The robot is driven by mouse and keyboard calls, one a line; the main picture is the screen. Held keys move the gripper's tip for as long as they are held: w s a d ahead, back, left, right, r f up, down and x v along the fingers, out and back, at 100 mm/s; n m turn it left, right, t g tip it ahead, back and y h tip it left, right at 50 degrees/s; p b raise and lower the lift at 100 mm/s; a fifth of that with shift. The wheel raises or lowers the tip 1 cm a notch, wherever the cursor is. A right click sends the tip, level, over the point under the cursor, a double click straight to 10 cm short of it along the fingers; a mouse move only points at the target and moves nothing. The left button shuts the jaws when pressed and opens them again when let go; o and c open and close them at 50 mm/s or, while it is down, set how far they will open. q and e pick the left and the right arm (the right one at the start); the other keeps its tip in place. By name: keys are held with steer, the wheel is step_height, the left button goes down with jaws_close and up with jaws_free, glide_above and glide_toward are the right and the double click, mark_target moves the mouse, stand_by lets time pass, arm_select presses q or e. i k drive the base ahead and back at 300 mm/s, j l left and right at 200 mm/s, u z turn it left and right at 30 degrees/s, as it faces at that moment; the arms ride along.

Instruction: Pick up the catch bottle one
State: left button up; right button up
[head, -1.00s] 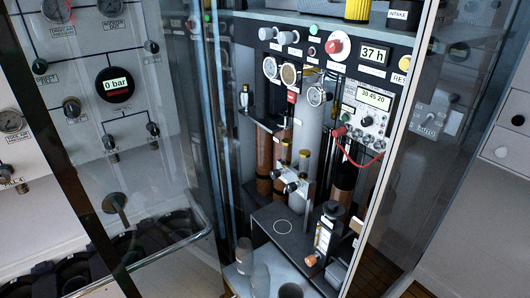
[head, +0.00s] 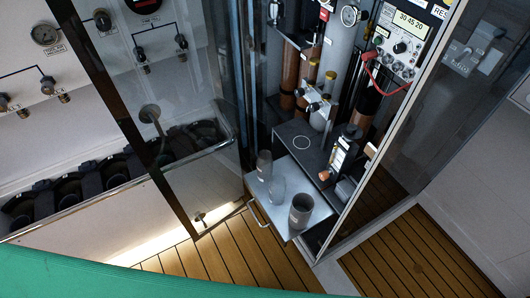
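A light grey pull-out tray (head: 319,213) sticks out at the foot of the open cabinet. A dark grey bottle (head: 264,165) stands upright at its back left. A paler, see-through bottle (head: 277,190) stands just in front of it. A dark open-topped cup (head: 301,210) stands at the tray's right. I cannot read which of these is catch bottle one. Neither of my grippers is in view.
A handle (head: 258,214) juts from the tray's front. A glass door (head: 200,130) with a horizontal bar stands open on the left. A framed glass pane (head: 400,140) bounds the right. The slatted wooden floor (head: 200,262) before the tray is clear.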

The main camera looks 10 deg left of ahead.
mark_target(265, 167)
steer(key=l+u, duration=0.35)
steer(key=l, duration=0.75)
steer(key=l+u, duration=0.35)
steer(key=l, duration=0.8)
